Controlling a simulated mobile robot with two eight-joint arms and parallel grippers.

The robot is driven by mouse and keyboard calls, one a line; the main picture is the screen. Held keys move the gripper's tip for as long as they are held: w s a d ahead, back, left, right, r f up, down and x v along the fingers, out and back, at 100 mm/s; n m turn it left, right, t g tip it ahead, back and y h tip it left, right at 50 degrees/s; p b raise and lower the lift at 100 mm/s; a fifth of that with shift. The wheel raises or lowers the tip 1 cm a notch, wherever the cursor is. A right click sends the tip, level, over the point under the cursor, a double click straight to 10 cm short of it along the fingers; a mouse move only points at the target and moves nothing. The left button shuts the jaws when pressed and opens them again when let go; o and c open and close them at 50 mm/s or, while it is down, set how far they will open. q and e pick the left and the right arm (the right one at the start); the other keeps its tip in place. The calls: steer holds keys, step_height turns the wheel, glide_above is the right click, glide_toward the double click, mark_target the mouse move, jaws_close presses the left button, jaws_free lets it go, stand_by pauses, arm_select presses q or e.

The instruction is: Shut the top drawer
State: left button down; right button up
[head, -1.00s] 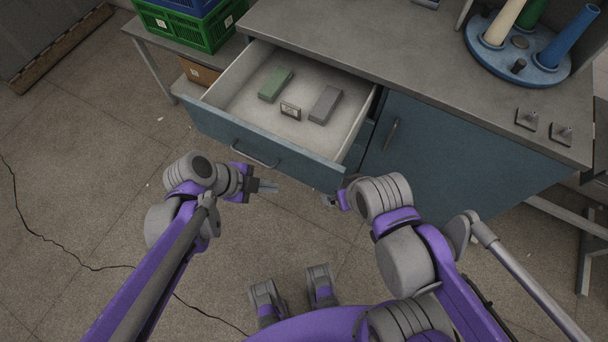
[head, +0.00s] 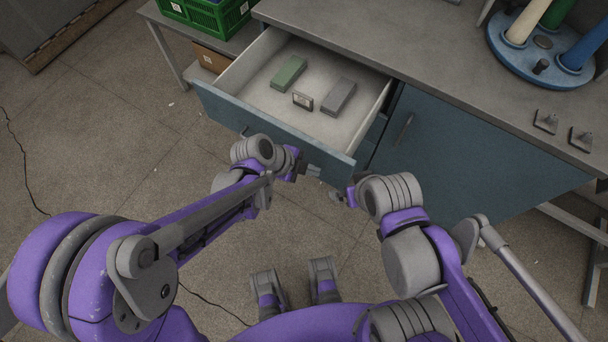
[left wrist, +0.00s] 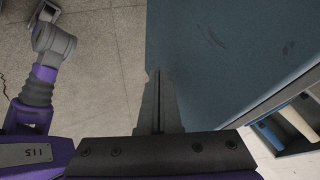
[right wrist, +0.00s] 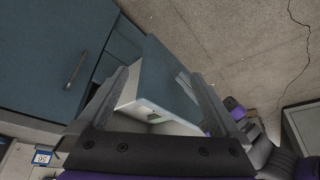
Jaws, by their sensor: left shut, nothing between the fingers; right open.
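The top drawer (head: 225,108) stands pulled out from the blue cabinet, its white inside showing. It holds a green block (head: 289,74), a grey block (head: 338,97) and a small framed tag (head: 303,101). My left gripper (head: 313,171) is shut and empty at the drawer's front panel, right of its middle; contact cannot be told. My left arm hides most of the drawer handle. In the left wrist view the shut fingers (left wrist: 160,105) lie against a blue panel. My right gripper (head: 341,196) is open and empty near the drawer's right front corner, which shows between its fingers (right wrist: 155,95).
The grey worktop (head: 400,62) carries a round blue stand (head: 535,68) with coloured cones, and two small metal fittings (head: 546,122). A blue cabinet door (head: 455,150) is right of the drawer. A green crate (head: 212,15) sits at the back left. The floor (head: 120,130) at left is mostly clear.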

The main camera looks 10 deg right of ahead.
arm_select(q)
steer(key=shift+w+d, duration=0.15)
stand_by(0.3)
